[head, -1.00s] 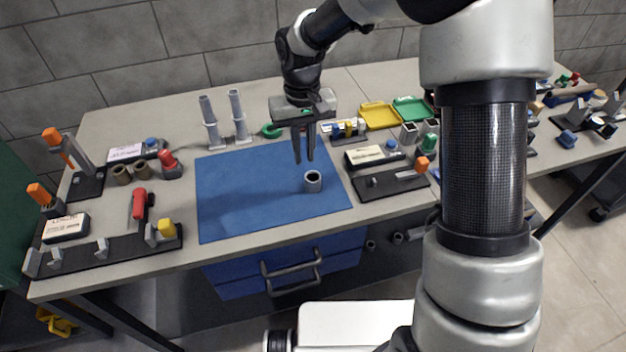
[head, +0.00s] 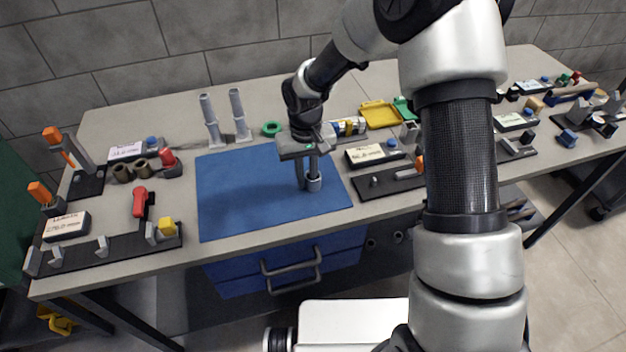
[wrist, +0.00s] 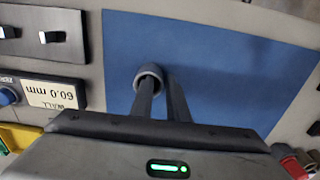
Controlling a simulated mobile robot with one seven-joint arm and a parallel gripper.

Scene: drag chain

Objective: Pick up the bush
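The bush (head: 314,185) is a short grey hollow cylinder standing upright on the blue mat (head: 245,205), near its right front part. My gripper (head: 307,182) is lowered at it, its two dark fingers apart. In the head view one finger reaches down at the bush's left side and the other ends at its top. In the wrist view the bush's round rim (wrist: 149,71) shows beyond the fingers (wrist: 160,85); one finger overlaps the rim and the other is just to its right. Whether a finger is inside the bore or touching is unclear.
Two grey upright posts (head: 238,112) and a green ring (head: 272,128) stand behind the mat. A labelled block (head: 365,155) and a dark fixture (head: 385,181) lie right of it. Fixtures with orange and red parts fill the left. The mat's left half is clear.

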